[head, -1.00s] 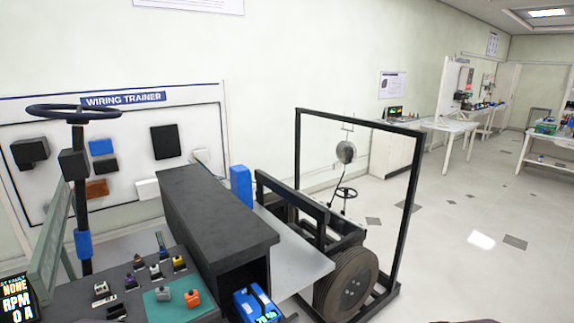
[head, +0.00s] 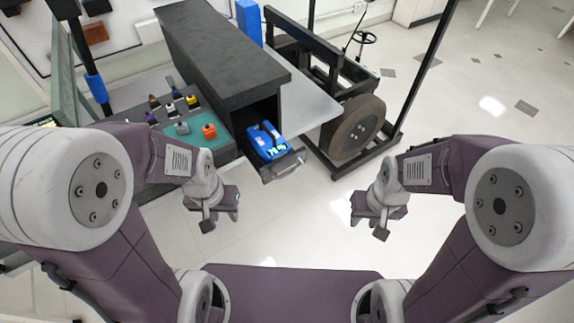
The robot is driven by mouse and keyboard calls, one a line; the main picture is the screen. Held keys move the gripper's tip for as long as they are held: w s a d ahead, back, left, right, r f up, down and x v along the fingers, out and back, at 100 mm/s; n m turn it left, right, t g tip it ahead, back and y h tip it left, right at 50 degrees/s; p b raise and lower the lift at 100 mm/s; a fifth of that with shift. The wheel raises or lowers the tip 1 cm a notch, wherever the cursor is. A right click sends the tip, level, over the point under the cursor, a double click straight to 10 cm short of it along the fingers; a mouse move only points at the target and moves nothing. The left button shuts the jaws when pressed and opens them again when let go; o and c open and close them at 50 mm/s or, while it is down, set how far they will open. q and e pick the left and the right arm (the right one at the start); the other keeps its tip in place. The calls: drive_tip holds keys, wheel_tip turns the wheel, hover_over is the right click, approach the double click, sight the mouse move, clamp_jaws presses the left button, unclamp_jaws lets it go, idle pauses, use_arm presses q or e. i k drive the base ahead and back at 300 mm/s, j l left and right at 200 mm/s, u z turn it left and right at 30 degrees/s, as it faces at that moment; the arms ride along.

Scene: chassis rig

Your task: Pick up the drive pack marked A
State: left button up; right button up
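A blue pack (head: 266,141) with a handle and a small lit green readout sits in an open tray (head: 284,166) at the front end of a black cabinet (head: 215,50). I cannot read a letter A on it. My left gripper (head: 222,220) is empty, below and to the left of the pack and apart from it. Its fingers look spread. My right gripper (head: 368,227) is empty, off to the right of the pack over clear floor. Its fingers look spread too.
A console with small knobs and a green mat (head: 195,133) stands left of the cabinet. A blue block (head: 249,22) is behind it. A black frame with a brown wheel (head: 352,128) stands to the right. The floor (head: 300,215) between my arms is clear.

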sight(268, 145)
drive_tip(key=i+j+u, duration=0.15)
drive_tip(key=u, duration=0.2)
drive_tip(key=i+j+u, duration=0.1)
drive_tip(key=i+u, duration=0.6)
drive_tip(key=k, duration=0.1)
